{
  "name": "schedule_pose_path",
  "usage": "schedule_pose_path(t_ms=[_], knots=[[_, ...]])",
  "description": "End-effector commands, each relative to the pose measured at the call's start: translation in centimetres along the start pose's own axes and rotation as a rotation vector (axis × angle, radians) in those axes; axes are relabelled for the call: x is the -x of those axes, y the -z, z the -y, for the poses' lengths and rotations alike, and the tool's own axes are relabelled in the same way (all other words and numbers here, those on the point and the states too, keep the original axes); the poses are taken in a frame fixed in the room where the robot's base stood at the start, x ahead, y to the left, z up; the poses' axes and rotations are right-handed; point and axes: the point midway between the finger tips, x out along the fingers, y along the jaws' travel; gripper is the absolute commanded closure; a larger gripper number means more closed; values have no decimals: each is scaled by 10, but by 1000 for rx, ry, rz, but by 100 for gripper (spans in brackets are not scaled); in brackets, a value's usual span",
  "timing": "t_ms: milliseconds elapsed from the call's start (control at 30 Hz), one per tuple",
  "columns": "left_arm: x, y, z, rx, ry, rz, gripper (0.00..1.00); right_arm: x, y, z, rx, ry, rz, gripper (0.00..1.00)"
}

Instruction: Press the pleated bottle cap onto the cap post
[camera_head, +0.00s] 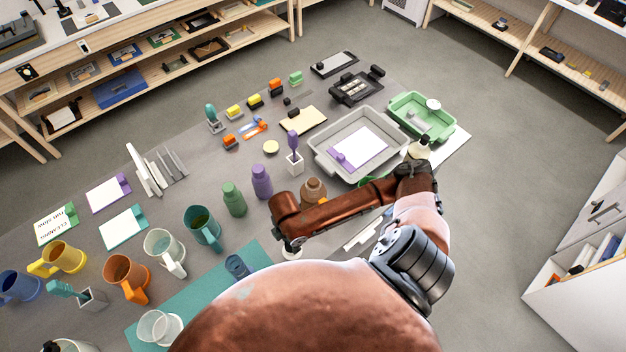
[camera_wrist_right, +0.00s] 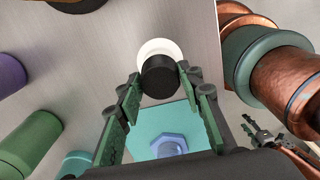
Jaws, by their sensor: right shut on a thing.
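A black round cap (camera_wrist_right: 159,76) sits between the green fingertips of my right gripper (camera_wrist_right: 160,86) in the right wrist view, and the gripper is shut on it. Its pleats are too small to make out. A white round piece (camera_wrist_right: 151,46) shows just behind the cap; I cannot tell whether they touch. In the head view this white piece (camera_head: 291,253) is low beside the teal mat, under my right wrist, and the fingers are largely hidden. My left gripper (camera_wrist_right: 258,134) shows small at the right of the wrist view, its fingers apart and empty.
A blue object (camera_head: 237,267) lies on the teal mat (camera_head: 205,290). Green (camera_head: 233,199), purple (camera_head: 262,182) and brown (camera_head: 313,191) bottles stand close beyond my right wrist. Several mugs stand left. A grey tray (camera_head: 322,160) lies farther back.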

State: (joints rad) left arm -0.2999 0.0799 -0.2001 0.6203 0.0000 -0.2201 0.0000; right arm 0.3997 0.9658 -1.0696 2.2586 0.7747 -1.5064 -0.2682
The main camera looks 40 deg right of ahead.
Motion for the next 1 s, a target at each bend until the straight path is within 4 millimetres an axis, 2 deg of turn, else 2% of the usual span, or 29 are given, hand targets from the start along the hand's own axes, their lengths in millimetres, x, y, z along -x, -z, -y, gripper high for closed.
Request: schedule_pose_path(t_ms=[1000], knots=[[-6,-1,0,0,0,0,60,-18,0,0,0,0,1,100]])
